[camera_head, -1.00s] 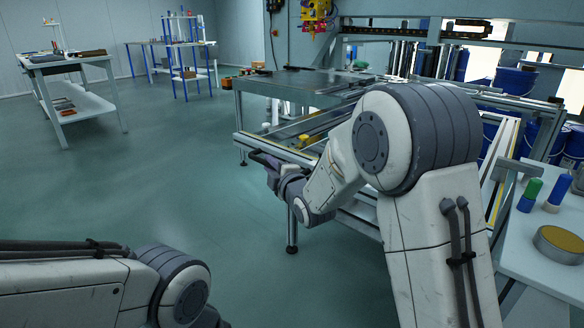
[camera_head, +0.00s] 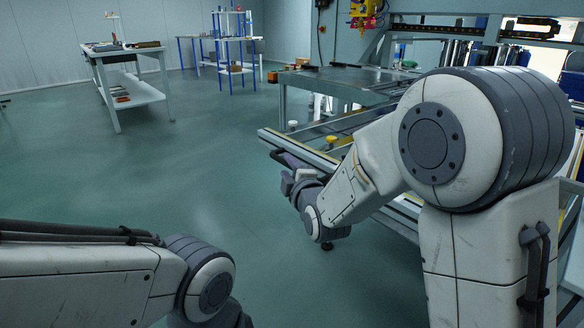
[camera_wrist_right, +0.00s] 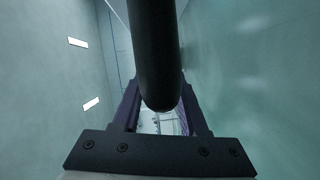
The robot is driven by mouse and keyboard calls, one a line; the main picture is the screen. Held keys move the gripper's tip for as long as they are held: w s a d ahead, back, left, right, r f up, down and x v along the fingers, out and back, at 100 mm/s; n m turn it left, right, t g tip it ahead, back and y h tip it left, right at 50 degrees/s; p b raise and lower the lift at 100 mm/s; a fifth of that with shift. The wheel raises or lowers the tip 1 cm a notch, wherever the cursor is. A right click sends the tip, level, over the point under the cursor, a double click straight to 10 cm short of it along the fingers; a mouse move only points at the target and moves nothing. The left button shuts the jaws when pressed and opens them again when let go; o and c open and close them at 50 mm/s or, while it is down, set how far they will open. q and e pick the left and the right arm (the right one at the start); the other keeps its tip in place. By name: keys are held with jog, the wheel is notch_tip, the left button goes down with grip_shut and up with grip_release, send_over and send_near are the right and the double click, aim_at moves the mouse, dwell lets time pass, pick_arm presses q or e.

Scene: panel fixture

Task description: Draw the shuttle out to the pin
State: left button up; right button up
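The shuttle appears to be the low framed carriage with a pale front rail (camera_head: 300,150) at the panel fixture. A dark bar (camera_wrist_right: 158,50), which looks like its handle, runs down the right wrist view and ends between my right gripper's fingers. My right gripper (camera_head: 282,160) is at this front rail; its fingers (camera_wrist_right: 160,108) lie close along both sides of the bar and appear shut on it. A small yellow-topped piece (camera_head: 331,141) stands behind the rail; I cannot tell whether it is the pin. My left arm enters at lower left; its gripper is out of frame.
The fixture's grey table top (camera_head: 345,80) stands behind the rail. A white workbench (camera_head: 135,93) and a blue-framed rack (camera_head: 232,50) stand at the far left. The green floor (camera_head: 180,175) between is open.

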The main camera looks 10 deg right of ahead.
jog(key=shift+d, duration=0.25)
jog(key=shift+r, duration=0.1)
jog(key=shift+s+d, duration=0.1)
jog(key=shift+s, duration=0.2)
jog(key=f+b+v, duration=0.1)
jog(key=b+v, duration=0.4)
jog(key=v, duration=0.4)
jog(key=shift+s+r+b, duration=0.3)
jog(key=shift+s+r, duration=0.1)
jog(key=shift+r, duration=0.05)
